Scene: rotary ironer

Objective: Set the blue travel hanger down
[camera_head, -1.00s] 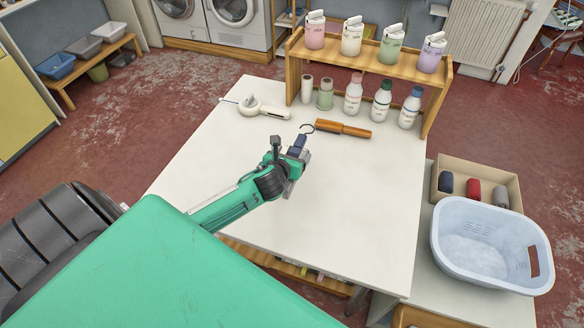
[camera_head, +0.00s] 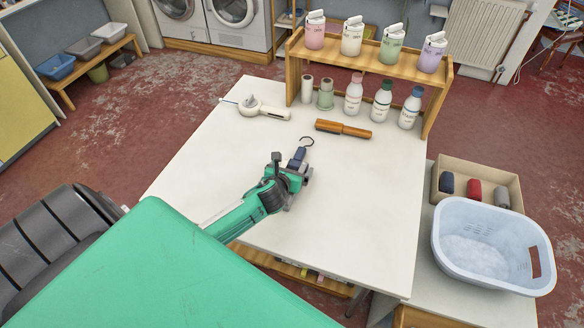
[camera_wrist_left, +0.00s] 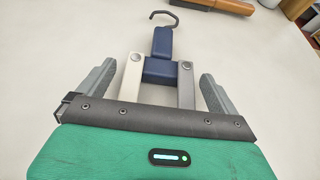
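The blue travel hanger (camera_head: 297,157) is on the white table (camera_head: 355,190), its dark hook pointing toward the back. In the left wrist view the hanger (camera_wrist_left: 162,45) has a blue middle and two folded arms, one white and one grey. My left gripper (camera_head: 291,168) is around its near end. In the left wrist view the grey fingers of the left gripper (camera_wrist_left: 158,72) stand wide apart, with a gap on each side of the hanger. The palm hides the ends of the folded arms. My right gripper is in neither view.
A brown wooden-handled roller (camera_head: 343,129) lies just beyond the hook. A white handheld device (camera_head: 263,110) lies at the back left. Several bottles stand below a wooden shelf (camera_head: 370,60). A blue basket (camera_head: 490,245) stands at the right. The table's right half is clear.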

